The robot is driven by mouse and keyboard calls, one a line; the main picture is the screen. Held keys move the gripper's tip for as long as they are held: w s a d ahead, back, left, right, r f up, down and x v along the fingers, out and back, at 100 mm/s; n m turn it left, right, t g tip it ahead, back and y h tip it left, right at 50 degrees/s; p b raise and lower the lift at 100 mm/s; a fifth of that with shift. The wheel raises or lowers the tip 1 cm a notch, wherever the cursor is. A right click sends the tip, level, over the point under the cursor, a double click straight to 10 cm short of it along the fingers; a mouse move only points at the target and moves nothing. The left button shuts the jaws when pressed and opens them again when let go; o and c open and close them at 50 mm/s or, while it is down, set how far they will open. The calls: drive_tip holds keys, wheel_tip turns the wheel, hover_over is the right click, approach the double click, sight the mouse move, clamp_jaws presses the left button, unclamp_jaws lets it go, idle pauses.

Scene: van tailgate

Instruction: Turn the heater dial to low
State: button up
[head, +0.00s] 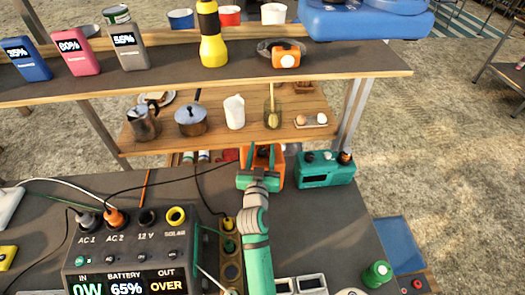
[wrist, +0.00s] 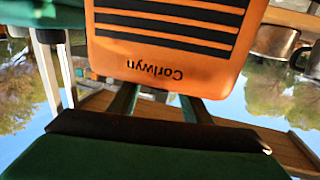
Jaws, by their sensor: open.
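An orange box with black slats, likely the heater (head: 277,172), stands at the back of the dark worktop in the head view. In the wrist view the orange heater (wrist: 165,55) fills the upper middle, with its "Carlwyn" label upside down. I cannot make out its dial in either view. My gripper (head: 261,158) is open in front of the heater, its two green fingers apart and pointing at it. The fingers also show in the wrist view (wrist: 160,100), reaching toward the heater's labelled edge. I cannot tell whether they touch it. Nothing shows between them.
A teal box with knobs (head: 325,172) stands close to the right of the heater. A power station (head: 130,245) with cables stands at left. A shelf (head: 350,62) with a yellow torch (head: 211,40) spans above. A green jar (head: 377,274) stands at the right edge.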

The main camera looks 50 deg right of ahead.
drive_tip(key=v, duration=1.1)
idle(0.5)
